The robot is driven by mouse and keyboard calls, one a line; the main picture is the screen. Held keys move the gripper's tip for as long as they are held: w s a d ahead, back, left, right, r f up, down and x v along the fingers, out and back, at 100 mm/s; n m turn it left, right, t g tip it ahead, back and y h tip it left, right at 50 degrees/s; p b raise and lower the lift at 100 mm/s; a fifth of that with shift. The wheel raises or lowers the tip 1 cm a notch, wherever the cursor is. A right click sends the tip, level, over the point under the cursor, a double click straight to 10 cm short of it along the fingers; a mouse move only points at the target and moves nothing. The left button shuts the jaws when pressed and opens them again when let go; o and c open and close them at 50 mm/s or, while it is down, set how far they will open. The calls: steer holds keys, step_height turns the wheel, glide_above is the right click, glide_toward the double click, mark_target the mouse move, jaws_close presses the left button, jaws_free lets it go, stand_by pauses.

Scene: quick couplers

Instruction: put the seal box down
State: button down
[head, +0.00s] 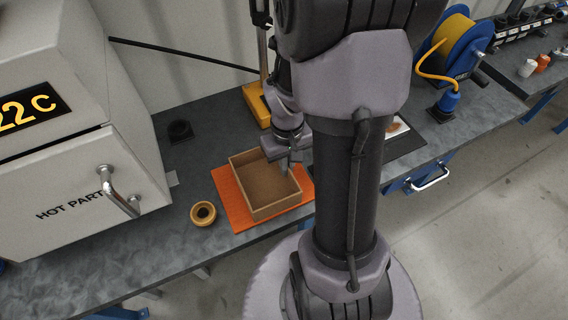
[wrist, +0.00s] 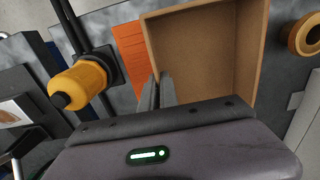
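The seal box (head: 262,208) is an open-topped brown box that looks empty inside. It stands upright over the orange mat (head: 228,192); I cannot tell whether it rests on the mat or hangs just above it. My gripper (head: 286,166) is at the box's back right wall. In the wrist view the box (wrist: 205,45) fills the upper middle, and my fingers (wrist: 160,80) are closed on either side of its left wall. The mat (wrist: 130,45) shows beside that wall.
A brass-coloured ring (head: 203,213) lies left of the mat, and a black ring (head: 180,131) lies farther back. The hot parts cabinet (head: 75,190) stands at the left. A yellow-based stand (head: 257,104) is behind the box. A blue hose reel (head: 455,48) is at the right.

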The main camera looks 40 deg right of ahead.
steer(key=shift+f, duration=0.1)
steer(key=c, duration=2)
jaws_free()
steer(key=shift+f, duration=0.1)
steer(key=o, duration=0.4)
step_height(320, 180, up, 13)
steer(key=p, duration=0.6)
steer(key=s+a+r+t, duration=0.1)
steer(key=a+r+t, duration=0.1)
steer(key=a+r, duration=0.3)
steer(key=s+a+r+t+y, duration=0.1)
steer(key=s+a+r+t, duration=0.1)
steer(key=a+r, duration=0.3)
steer(key=s+a+r+m+t+y, duration=0.1)
steer(key=a+r, duration=0.4)
steer(key=a, duration=0.5)
steer(key=shift+s+t, duration=0.4)
steer(key=shift+s, duration=0.1)
